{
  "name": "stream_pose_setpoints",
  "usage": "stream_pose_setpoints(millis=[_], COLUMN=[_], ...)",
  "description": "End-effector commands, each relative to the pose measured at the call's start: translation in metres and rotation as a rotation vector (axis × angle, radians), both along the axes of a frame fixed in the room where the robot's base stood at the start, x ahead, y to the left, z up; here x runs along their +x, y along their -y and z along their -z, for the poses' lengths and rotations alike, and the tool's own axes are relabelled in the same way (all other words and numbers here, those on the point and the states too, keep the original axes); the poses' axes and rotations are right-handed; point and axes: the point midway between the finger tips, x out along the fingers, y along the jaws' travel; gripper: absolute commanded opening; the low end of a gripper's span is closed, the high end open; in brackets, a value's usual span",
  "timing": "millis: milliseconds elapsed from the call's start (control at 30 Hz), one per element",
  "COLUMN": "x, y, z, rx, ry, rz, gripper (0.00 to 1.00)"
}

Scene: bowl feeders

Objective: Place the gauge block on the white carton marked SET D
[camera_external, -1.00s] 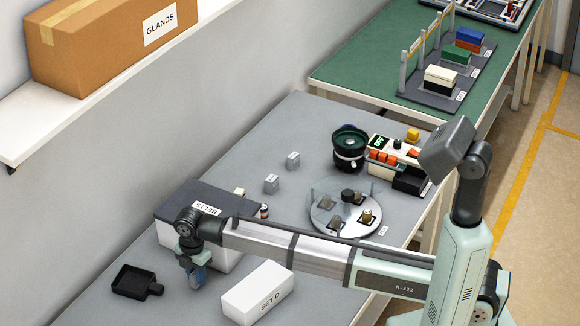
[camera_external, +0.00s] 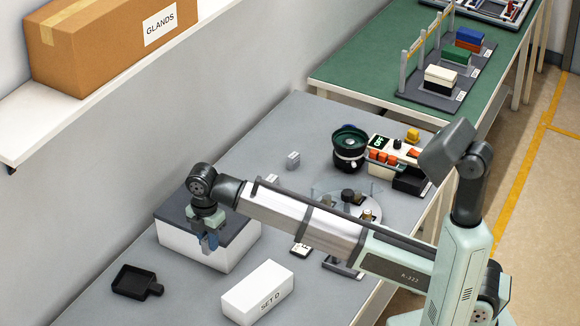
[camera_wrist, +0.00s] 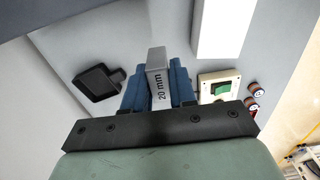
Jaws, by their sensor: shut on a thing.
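My gripper (camera_external: 210,243) hangs in front of the dark-lidded box, above the table, with its blue fingers pointing down. In the wrist view my gripper (camera_wrist: 160,92) is shut on a grey gauge block (camera_wrist: 156,62) marked 20 mm, which sticks out between the fingers. The white carton marked SET D (camera_external: 255,288) stands on the table to the right of and nearer than the gripper, with a clear top. A white shape at the upper right of the wrist view (camera_wrist: 225,28) looks like this carton.
A black tray (camera_external: 130,280) lies at the left, also in the wrist view (camera_wrist: 98,82). The white box with a dark lid (camera_external: 180,238) stands behind the gripper. Another grey block (camera_external: 293,160) stands farther back.

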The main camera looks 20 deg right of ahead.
Motion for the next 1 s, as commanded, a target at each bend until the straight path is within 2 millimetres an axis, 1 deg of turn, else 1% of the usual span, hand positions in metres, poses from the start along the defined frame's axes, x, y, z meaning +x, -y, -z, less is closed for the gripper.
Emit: stream_pose_setpoints(millis=[33,100,233,333,467,600,700,867,1000], x=[-0.014,-0.026,-0.047,-0.059,-0.065,-0.066,-0.066,-0.066,-0.067], y=[0.023,0.043,0.078,0.098,0.109,0.111,0.112,0.112,0.113], z=[-0.006,-0.012,-0.014,-0.009,-0.005,-0.006,-0.006,-0.005,0.004], rx=[0.002,0.002,0.001,-0.001,-0.001,0.0,0.0,0.0,-0.002], ry=[0.001,0.001,0.0,-0.001,-0.001,-0.001,-0.001,-0.001,-0.001], rz=[0.011,0.05,0.186,0.319,0.485,0.626,0.695,0.753,0.763], gripper=[0.0,0.0,0.0,0.0,0.0,0.0,0.0,0.0,0.0])
